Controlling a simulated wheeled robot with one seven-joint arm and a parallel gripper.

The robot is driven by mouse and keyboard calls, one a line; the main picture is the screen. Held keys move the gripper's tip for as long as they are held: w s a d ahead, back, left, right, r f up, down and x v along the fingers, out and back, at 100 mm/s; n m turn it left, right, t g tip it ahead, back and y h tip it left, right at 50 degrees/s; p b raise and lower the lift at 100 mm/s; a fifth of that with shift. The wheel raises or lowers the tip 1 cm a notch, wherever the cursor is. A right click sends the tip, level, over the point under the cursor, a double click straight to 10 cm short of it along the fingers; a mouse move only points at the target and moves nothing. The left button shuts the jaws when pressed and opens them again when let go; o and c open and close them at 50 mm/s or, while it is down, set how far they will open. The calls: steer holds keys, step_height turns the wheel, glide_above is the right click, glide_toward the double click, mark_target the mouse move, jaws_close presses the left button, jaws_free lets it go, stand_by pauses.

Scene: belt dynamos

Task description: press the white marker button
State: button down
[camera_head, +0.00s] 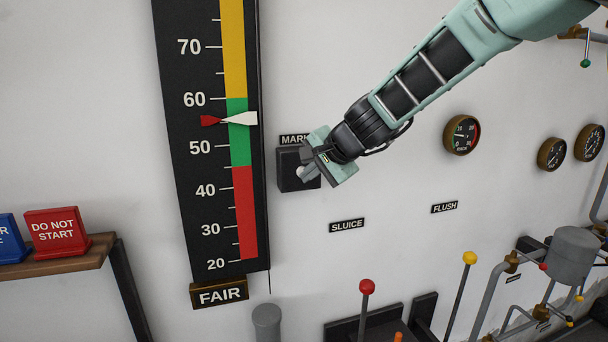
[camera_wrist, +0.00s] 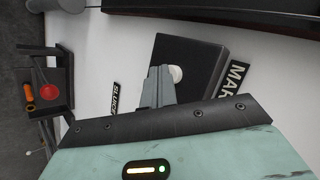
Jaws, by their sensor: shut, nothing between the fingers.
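The white marker button (camera_wrist: 175,74) is a round white knob on a black square box (camera_wrist: 192,55) fixed to the wall. In the head view the box (camera_head: 287,170) sits under a partly covered "MARK..." label (camera_head: 294,139), just right of the tall gauge. My gripper (camera_head: 305,163) is in front of the box, and it hides part of the box and button. In the wrist view my gripper (camera_wrist: 161,72) is shut and empty, with its fingertips beside the button and overlapping its edge. I cannot tell whether they touch it.
A tall gauge board (camera_head: 208,150) with a white and a red pointer stands close left of the box. SLUICE (camera_head: 347,225) and FLUSH (camera_head: 445,207) labels are on the wall. Levers with red (camera_head: 367,287) and yellow (camera_head: 470,258) knobs rise below.

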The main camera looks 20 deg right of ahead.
steer(key=shift+s, duration=0.1)
stand_by(0.3)
steer(key=shift+s+b, duration=0.4)
steer(key=shift+s, duration=0.3)
steer(key=shift+s, duration=0.1)
steer(key=s+b, duration=0.1)
steer(key=s, duration=0.4)
stand_by(0.7)
